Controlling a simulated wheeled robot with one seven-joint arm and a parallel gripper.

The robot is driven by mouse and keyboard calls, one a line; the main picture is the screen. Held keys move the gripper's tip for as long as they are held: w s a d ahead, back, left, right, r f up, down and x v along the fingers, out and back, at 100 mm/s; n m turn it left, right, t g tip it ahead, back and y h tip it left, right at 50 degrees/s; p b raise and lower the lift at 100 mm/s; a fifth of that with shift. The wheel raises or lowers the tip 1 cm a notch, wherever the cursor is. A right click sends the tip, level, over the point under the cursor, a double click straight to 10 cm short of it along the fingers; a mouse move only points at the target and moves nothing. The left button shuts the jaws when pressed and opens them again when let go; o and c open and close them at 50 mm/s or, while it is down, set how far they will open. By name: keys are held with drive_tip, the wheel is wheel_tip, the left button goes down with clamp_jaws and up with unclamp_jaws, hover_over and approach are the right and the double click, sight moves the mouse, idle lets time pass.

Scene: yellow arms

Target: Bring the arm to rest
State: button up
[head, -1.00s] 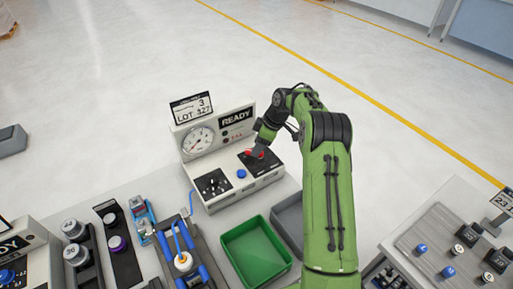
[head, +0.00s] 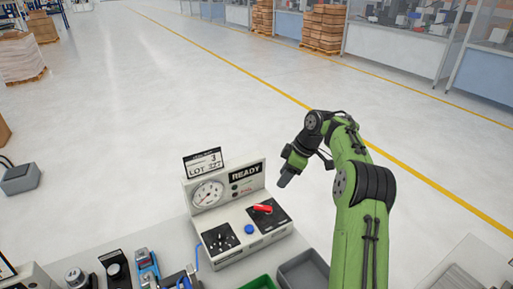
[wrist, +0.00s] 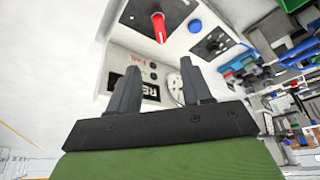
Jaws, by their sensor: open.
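My green arm (head: 362,235) rises at the right of the head view. My gripper (head: 284,182) hangs in the air above and just right of the test machine (head: 240,262), apart from it. In the wrist view my gripper's two dark fingers (wrist: 161,80) stand apart with nothing between them. The machine's red handle (head: 263,210) sits on a black plate below the gripper, and it also shows in the wrist view (wrist: 158,27).
The machine has a dial gauge (head: 208,195), a blue button (head: 249,229) and a READY sign (head: 245,173). A green bin (head: 258,283) and a grey bin (head: 303,272) lie in front. Open floor stretches behind the bench.

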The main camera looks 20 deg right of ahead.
drive_tip(key=shift+a, duration=0.1)
drive_tip(key=s+a+r+m+h, duration=0.3)
drive_tip(key=s+a+r+m, duration=0.2)
drive_tip(key=s+a+r, duration=0.75)
drive_tip(key=s+f+m+t, duration=0.1)
drive_tip(key=s+f+m, duration=0.1)
drive_tip(key=s, duration=0.9)
drive_tip(key=s+a+f+m+t, duration=0.1)
drive_tip(key=s+m, duration=0.3)
drive_tip(key=s, duration=0.7)
drive_tip(key=shift+s+a+f+t+h, duration=0.3)
drive_tip(key=shift+f+t+h, duration=0.1)
drive_tip(key=shift+f+t, duration=0.15)
